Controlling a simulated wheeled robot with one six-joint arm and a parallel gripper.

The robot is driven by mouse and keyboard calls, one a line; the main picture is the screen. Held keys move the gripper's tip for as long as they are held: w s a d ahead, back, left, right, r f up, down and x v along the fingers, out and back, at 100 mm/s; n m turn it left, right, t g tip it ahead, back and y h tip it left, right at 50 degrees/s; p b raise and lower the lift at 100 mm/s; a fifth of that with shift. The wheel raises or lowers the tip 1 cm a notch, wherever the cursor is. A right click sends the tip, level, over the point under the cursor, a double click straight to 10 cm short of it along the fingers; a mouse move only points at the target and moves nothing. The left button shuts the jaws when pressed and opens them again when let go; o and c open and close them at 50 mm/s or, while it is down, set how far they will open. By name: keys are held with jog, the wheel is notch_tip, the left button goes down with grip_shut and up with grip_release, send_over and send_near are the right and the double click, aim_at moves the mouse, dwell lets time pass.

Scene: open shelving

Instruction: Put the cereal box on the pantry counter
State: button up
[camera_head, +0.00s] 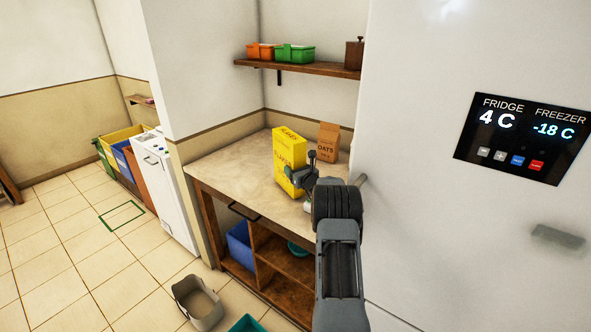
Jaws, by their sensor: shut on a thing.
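The yellow cereal box (289,158) stands upright at the right part of the pantry counter (225,160). Its base appears to be at the counter top, but I cannot tell whether it touches. My gripper (297,176) is shut on the cereal box at its right side, low down. The fingers hide a small part of the box, and my arm comes in from the lower right.
A brown oats bag (328,142) stands just behind and right of the box. The fridge (430,200) closes off the right side. A wall shelf (310,68) with baskets hangs above. The counter's left part is clear. A grey bin (197,302) sits on the floor.

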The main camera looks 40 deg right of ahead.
jog(key=shift+f+b, duration=0.45)
jog(key=shift+b, duration=0.25)
jog(key=o, duration=1.1)
jog(key=shift+o, duration=1.4)
jog(key=shift+f, duration=0.15)
